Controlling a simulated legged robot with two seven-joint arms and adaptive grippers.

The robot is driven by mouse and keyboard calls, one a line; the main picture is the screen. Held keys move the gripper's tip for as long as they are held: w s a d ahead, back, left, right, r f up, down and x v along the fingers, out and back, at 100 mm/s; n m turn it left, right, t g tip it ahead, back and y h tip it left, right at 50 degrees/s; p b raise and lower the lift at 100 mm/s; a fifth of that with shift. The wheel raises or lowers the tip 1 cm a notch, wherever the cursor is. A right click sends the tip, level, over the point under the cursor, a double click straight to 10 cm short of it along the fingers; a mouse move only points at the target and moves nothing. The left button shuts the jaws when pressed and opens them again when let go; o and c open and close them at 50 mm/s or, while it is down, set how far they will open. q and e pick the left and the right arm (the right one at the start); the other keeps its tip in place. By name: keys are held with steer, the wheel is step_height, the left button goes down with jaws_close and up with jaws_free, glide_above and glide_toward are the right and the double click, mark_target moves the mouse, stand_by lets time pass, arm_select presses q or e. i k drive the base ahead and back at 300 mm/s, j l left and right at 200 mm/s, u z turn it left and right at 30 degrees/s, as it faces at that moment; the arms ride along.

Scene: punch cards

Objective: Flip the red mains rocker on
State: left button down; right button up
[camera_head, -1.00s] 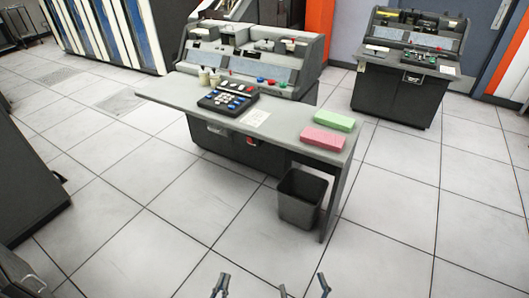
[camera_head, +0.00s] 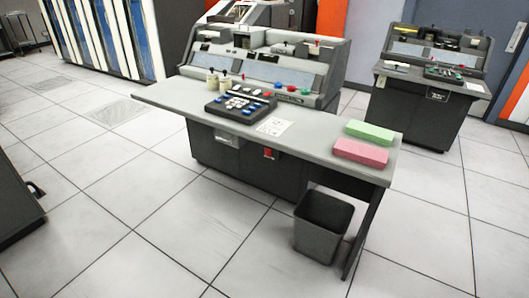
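A small red part that looks like the mains rocker (camera_head: 268,153) sits on the dark front under the desk top of the near console (camera_head: 160,96). It is too small to tell which way it is tipped. Neither of my grippers shows in the head view.
A dark waste bin (camera_head: 322,226) stands on the floor under the desk's right end. Pink (camera_head: 360,152) and green (camera_head: 370,132) card stacks, a paper sheet and a black keypad (camera_head: 240,106) lie on top. A second console (camera_head: 424,104) stands at back right. Floor in front is clear.

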mark_target(268, 152)
steer(key=i+z, duration=0.15)
steer(key=i, duration=0.75)
steer(key=i+z, duration=0.2)
steer(key=i, duration=0.75)
steer(key=j, duration=0.1)
